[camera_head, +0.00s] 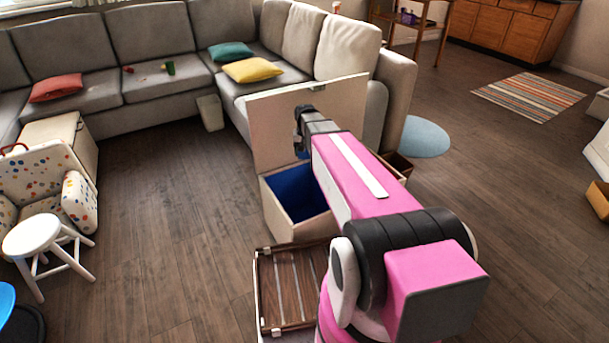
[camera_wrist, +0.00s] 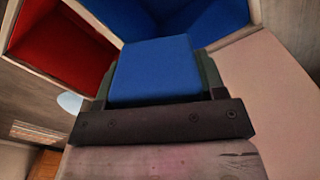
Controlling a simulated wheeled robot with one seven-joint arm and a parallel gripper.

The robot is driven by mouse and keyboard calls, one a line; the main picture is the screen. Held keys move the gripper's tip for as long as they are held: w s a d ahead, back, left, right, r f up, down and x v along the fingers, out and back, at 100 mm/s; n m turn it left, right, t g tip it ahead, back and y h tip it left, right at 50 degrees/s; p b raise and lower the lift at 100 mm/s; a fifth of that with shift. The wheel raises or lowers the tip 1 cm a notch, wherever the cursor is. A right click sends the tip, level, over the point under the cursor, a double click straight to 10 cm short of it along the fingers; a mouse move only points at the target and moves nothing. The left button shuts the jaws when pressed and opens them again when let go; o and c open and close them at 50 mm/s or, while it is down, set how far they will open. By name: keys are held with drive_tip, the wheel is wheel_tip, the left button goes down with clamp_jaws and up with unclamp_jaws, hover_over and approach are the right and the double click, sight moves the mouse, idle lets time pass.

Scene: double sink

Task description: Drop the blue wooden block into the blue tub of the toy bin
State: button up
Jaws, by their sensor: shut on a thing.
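The blue wooden block (camera_wrist: 154,72) fills the middle of the wrist view. My gripper (camera_wrist: 158,82) is shut on it, one finger at each side. The blue tub (camera_wrist: 220,18) of the toy bin lies beyond the block in the wrist view, and the block partly covers it. In the head view the blue tub (camera_head: 296,188) is open at the top, with my gripper (camera_head: 302,148) above its back part, near the raised lid. My arm hides the tub's right side. I cannot tell the block's exact height above the tub.
A red tub (camera_wrist: 64,48) adjoins the blue one in the wrist view. The toy bin's lid (camera_head: 272,120) stands upright behind the tubs. A slatted wooden tray (camera_head: 290,285) is in front of the bin. Floor to the left is clear up to a white stool (camera_head: 32,236).

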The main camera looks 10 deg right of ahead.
wheel_tip(320, 180, down, 20)
drive_tip(key=w, duration=0.1)
drive_tip(key=shift+r+m, duration=0.2)
drive_tip(key=shift+m, duration=0.2)
drive_tip(key=shift+w, duration=0.1)
drive_tip(key=o, duration=1)
wheel_tip(320, 180, up, 11)
drive_tip(key=shift+f, duration=0.1)
